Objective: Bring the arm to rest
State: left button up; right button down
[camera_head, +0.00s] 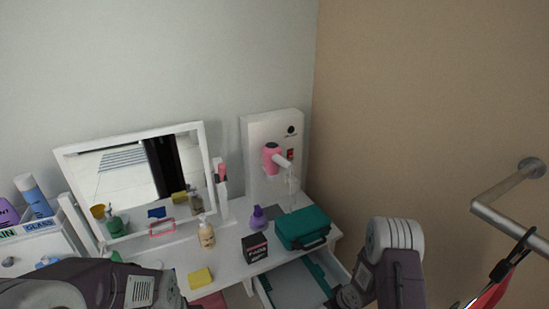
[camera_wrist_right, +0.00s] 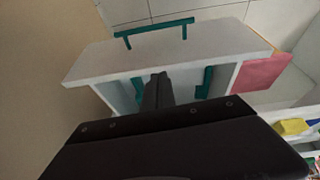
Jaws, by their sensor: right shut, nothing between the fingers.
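My right arm (camera_head: 395,262) comes up at the lower right in the head view, beside the open drawer (camera_head: 300,284) of the white dressing table. In the right wrist view, my right gripper (camera_wrist_right: 158,92) is shut and empty. Its fingers point toward the drawer's white front (camera_wrist_right: 175,52), which has a teal handle (camera_wrist_right: 153,33). I cannot tell whether the fingers touch the drawer. My left arm (camera_head: 90,284) crosses the lower left of the head view; its gripper does not show.
The white table (camera_head: 228,262) holds a teal case (camera_head: 302,228), black box (camera_head: 255,248), pump bottle (camera_head: 206,233), yellow sponge (camera_head: 200,277) and mirror (camera_head: 140,185). A pink hair dryer (camera_head: 272,157) hangs behind. A metal rail (camera_head: 510,228) with a red hanging item (camera_head: 492,294) is at right.

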jog(key=w+a+r+t+h, duration=0.1)
jog(key=w+a+r, duration=0.1)
jog(key=r, duration=0.7)
jog(key=w+a+r+t, duration=0.1)
jog(key=w+r+t, duration=0.1)
jog(key=r, duration=0.7)
jog(key=s+a+r+m+g, duration=0.1)
jog(key=s+r+m, duration=0.1)
jog(key=s+r, duration=0.4)
jog(key=s+f+m+g, duration=0.1)
jog(key=s+g, duration=0.1)
jog(key=s, duration=0.5)
jog(key=s+a+f+m+g, duration=0.1)
jog(key=s+f+m+g, duration=0.1)
jog(key=s, duration=0.5)
jog(key=shift+s+g, duration=0.25)
jog(key=shift+g, duration=0.25)
jog(key=shift+s+a+r, duration=0.1)
